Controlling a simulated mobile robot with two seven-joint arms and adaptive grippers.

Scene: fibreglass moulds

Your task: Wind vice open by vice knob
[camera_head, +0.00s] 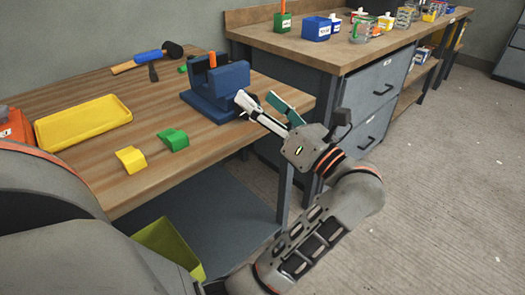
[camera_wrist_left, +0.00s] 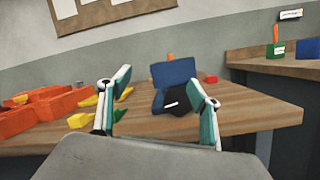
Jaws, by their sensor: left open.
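The blue vice (camera_head: 225,83) stands on the wooden workbench near its right edge. In the left wrist view the vice (camera_wrist_left: 174,72) stands ahead, between and beyond my fingers. A dark rounded part with a pale bar, seemingly the vice knob (camera_wrist_left: 180,102), faces the camera, partly behind the right finger. I cannot make out the knob in the head view. My left gripper (camera_head: 258,98) is open with nothing between its fingers, at the vice's right side. It also shows in the left wrist view (camera_wrist_left: 158,82). Whether a finger touches the vice is unclear. My right gripper is out of view.
A second bench (camera_head: 345,55) with drawers stands behind my left arm. The bench front is mostly clear.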

